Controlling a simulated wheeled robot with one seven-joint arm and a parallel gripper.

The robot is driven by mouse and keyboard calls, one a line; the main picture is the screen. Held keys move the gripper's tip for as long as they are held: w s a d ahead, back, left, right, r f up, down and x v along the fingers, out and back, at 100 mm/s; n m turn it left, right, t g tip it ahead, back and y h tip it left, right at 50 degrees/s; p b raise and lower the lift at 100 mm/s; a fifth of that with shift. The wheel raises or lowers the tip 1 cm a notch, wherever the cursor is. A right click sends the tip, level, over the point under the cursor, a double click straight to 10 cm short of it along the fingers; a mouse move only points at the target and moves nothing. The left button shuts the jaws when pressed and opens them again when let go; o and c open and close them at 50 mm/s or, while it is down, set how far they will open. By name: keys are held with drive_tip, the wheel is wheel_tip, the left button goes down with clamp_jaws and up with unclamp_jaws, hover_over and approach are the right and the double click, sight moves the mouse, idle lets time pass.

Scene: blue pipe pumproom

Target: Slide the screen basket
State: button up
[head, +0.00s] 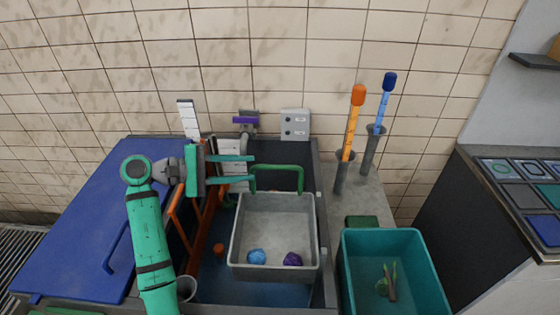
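The screen basket (236,228) is a pale grey rectangular tub in the middle of the head view, with a green loop handle (277,167) at its far edge. A blue lump (256,257) and a purple lump (292,259) lie in its near end. My gripper (252,169) is at the left end of the handle, its two green fingers pointing right. The fingers are apart, with a visible gap and nothing clearly held between them. The fingertips overlap the handle's left corner in the picture; I cannot tell whether they touch it.
The basket sits over a dark blue pit with an orange ladder-like frame (180,211) on its left. A blue lid (85,215) lies further left. A teal bin (427,285) with plant bits stands right. Orange (352,125) and blue (383,105) handled tools stand upright behind it.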

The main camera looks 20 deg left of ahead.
sight(269, 168)
drive_tip(key=x, duration=1)
drive_tip(key=shift+s, duration=0.1)
clamp_jaws()
